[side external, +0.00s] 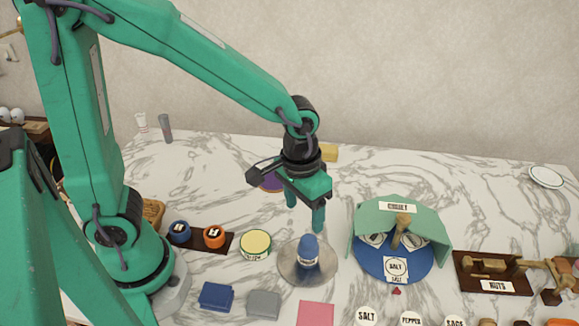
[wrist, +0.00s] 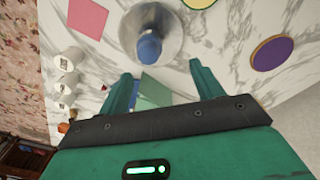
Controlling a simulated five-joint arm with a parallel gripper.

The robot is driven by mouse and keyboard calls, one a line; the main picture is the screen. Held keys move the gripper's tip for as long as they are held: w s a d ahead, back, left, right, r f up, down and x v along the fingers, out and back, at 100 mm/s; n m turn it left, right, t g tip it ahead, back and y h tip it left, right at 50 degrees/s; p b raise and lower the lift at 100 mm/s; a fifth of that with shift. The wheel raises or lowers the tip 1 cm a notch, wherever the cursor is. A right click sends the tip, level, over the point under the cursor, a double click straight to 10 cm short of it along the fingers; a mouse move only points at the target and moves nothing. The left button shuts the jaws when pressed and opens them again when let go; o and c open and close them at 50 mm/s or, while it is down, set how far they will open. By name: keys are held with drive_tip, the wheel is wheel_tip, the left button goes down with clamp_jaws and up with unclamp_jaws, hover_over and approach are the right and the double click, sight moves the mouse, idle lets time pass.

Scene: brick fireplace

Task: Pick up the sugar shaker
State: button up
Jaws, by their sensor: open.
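A shaker with a blue top and pale body (side external: 308,249) stands upright on a round metal plate (side external: 290,270); its label is too small to read, so I cannot be sure that it is the sugar shaker. My gripper (side external: 305,212) is open and empty, pointing down above and behind this shaker, apart from it. In the wrist view, the shaker's blue top (wrist: 149,46) shows just beyond my open fingertips (wrist: 160,70), on the plate (wrist: 176,38).
A green-roofed stand (side external: 400,205) with a blue base marked SALT is close on the right. A yellow-topped round tin (side external: 256,242) is close on the left. White labelled jars (side external: 367,316), a pink square (side external: 315,313) and blue (side external: 216,296) and grey blocks (side external: 263,304) lie in front.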

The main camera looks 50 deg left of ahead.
sight(310, 239)
drive_tip(key=shift+w+d+f+g, duration=0.1)
drive_tip(key=shift+d+f+g, duration=0.1)
drive_tip(key=shift+d+f, duration=0.5)
drive_tip(key=shift+d+f+g, duration=0.2)
drive_tip(key=shift+d+f, duration=0.25)
drive_tip(key=shift+f, duration=0.45)
drive_tip(key=shift+f, duration=0.15)
drive_tip(key=shift+f, duration=1.2)
drive_tip(key=shift+a+f, duration=0.1)
drive_tip(key=shift+f, duration=2.45)
drive_tip(key=shift+c, duration=0.5)
drive_tip(key=c, duration=1.1)
